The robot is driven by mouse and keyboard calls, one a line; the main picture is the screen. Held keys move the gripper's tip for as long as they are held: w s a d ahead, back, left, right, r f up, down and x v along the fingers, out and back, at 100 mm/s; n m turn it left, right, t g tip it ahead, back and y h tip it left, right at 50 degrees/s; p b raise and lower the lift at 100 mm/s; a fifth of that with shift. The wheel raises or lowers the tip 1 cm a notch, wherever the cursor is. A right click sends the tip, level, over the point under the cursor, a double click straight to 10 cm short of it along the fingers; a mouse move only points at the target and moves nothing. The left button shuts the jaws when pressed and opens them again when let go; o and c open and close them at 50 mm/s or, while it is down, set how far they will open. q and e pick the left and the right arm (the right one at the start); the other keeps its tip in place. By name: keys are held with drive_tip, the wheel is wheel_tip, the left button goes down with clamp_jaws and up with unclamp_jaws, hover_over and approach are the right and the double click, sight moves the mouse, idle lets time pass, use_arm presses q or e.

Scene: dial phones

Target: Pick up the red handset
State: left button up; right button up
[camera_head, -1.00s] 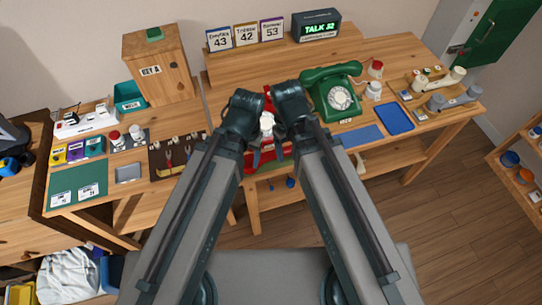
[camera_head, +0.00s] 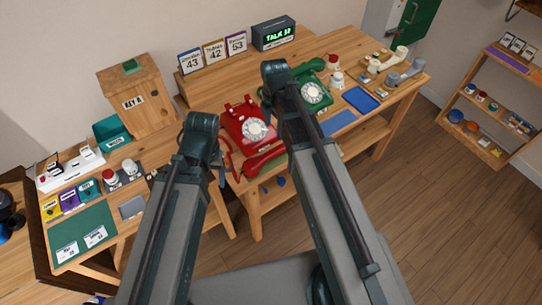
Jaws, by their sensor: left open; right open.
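The red dial phone (camera_head: 236,122) with its white dial stands on the table between my two arms. The red handset (camera_head: 264,160) lies off the cradle, in front of the phone near the table's front edge; my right arm partly hides its right end. My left gripper (camera_head: 221,165) is open and empty, to the left of the handset and apart from it. My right gripper (camera_head: 267,101) is open beside the phone's right side, mostly hidden behind its own wrist. A red cord shows near my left gripper.
A green dial phone (camera_head: 314,92) stands just right of my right gripper. A blue tray (camera_head: 361,101) and a blue mat (camera_head: 338,122) lie further right. A wooden key box (camera_head: 137,98) stands at the back left. A lit TALK 32 display (camera_head: 274,34) stands at the back.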

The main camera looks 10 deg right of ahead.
drive_tip(key=b, duration=0.9)
hover_over(274, 151)
drive_tip(key=shift+w+f, duration=0.2)
drive_tip(key=shift+f, duration=4.15)
drive_tip(key=shift+f, duration=0.1)
wheel_tip(274, 151, down, 5)
drive_tip(key=b, duration=0.5)
drive_tip(key=shift+s+f, duration=0.1)
drive_tip(key=shift+s, duration=0.05)
clamp_jaws()
